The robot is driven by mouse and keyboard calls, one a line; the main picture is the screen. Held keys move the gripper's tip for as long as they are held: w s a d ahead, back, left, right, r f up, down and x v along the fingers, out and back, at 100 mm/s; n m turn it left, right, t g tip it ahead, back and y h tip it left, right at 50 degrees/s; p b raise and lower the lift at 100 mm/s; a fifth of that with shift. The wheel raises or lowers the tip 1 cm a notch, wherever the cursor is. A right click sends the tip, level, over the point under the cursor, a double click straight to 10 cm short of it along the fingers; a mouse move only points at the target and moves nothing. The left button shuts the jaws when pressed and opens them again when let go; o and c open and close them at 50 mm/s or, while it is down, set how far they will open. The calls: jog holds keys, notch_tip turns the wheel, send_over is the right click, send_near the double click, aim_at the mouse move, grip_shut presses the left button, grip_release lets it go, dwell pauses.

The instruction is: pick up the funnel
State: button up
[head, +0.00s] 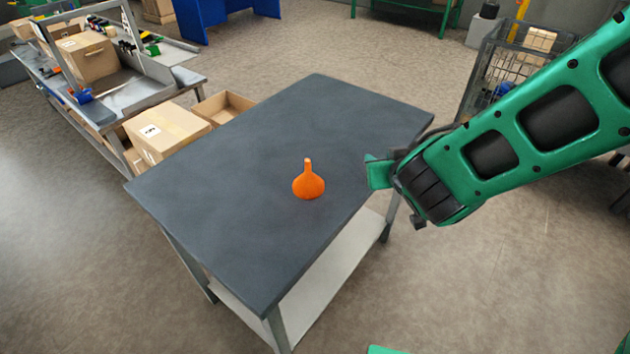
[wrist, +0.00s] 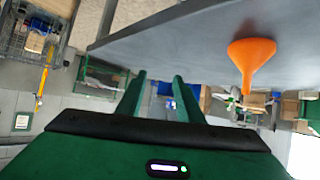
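The orange funnel (head: 308,184) stands on the dark grey table top (head: 240,200), wide mouth down and spout up. In the wrist view, which looks upside down, the funnel (wrist: 252,55) is right of my fingers. My gripper (head: 378,172) is at the table's right edge in the head view, to the right of the funnel and apart from it. In the wrist view my gripper (wrist: 160,90) shows two green fingers with a gap between them and nothing held.
The table top is otherwise bare. Cardboard boxes (head: 165,130) stand beyond its left edge. A workbench (head: 120,85) with tools and boxes is at the far left. A wire cage (head: 505,75) stands behind my arm at the right.

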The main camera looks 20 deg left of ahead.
aim_at(309, 165)
jog(key=s+a+n+y, duration=0.1)
jog(key=a, duration=0.4)
jog(key=s+a+f+n+y, duration=0.1)
jog(key=a+y, duration=0.1)
jog(key=a, duration=0.3)
jog(key=s+a+f+n+y, duration=0.1)
jog(key=s+a, duration=0.1)
jog(key=a, duration=0.3)
jog(key=shift+a+f+y, duration=0.25)
jog(key=shift+a+y, duration=0.05)
jog(key=shift+a, duration=0.1)
jog(key=shift+x, duration=3.2)
jog(key=shift+d, duration=0.1)
jog(key=shift+c, duration=0.2)
grip_shut()
